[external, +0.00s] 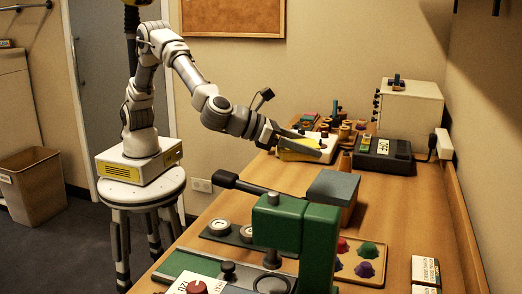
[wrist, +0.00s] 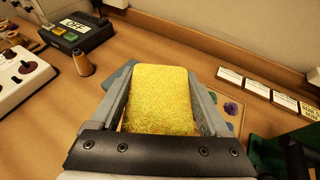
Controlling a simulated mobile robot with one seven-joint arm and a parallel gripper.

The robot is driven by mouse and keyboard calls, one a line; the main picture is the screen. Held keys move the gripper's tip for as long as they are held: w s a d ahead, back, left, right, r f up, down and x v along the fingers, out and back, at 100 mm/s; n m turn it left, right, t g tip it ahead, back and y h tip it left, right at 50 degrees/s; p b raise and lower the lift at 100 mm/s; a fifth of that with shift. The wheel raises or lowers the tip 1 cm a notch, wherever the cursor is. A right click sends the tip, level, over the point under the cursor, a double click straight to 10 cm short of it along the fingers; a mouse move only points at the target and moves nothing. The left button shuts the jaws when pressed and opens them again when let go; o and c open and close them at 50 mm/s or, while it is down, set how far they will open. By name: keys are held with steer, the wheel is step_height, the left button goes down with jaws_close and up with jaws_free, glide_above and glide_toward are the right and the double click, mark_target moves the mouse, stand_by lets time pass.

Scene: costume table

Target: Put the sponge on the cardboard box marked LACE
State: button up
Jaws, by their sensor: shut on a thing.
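The yellow sponge (wrist: 160,98) is between the two grey fingers of my gripper (wrist: 163,82), which is shut on its sides. In the external view my gripper (external: 302,143) holds the sponge (external: 298,154) above the table, near the white control panel. I cannot read the word LACE anywhere. A box with brown sides and a grey top (external: 333,187) stands mid-table; its mark, if any, does not show. Small white-labelled boxes (external: 425,270) lie at the right edge, also in the wrist view (wrist: 257,89), their print too small to read.
A black device marked OFF (wrist: 75,33) and a wooden cone (wrist: 82,63) stand at the back. The white panel with knobs (wrist: 22,78) is left. A green machine (external: 300,228) stands in front. A tray of coloured pieces (external: 362,262) lies beside it. Bare wood (external: 405,205) lies right.

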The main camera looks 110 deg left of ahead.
steer(key=shift+w+d+r+m+h, duration=0.3)
steer(key=shift+w+r, duration=0.1)
steer(key=shift+r, duration=0.05)
steer(key=shift+w, duration=0.3)
steer(key=b, duration=0.2)
glide_above(342, 182)
steer(key=shift+h, duration=0.3)
step_height(342, 182, down, 7)
steer(key=shift+d+r, duration=0.1)
steer(key=shift+r, duration=0.05)
steer(key=shift+f+b, duration=0.45)
steer(key=shift+f, duration=1.45)
steer(key=shift+f, duration=0.15)
steer(key=o, duration=1.1)
steer(key=shift+o, duration=0.2)
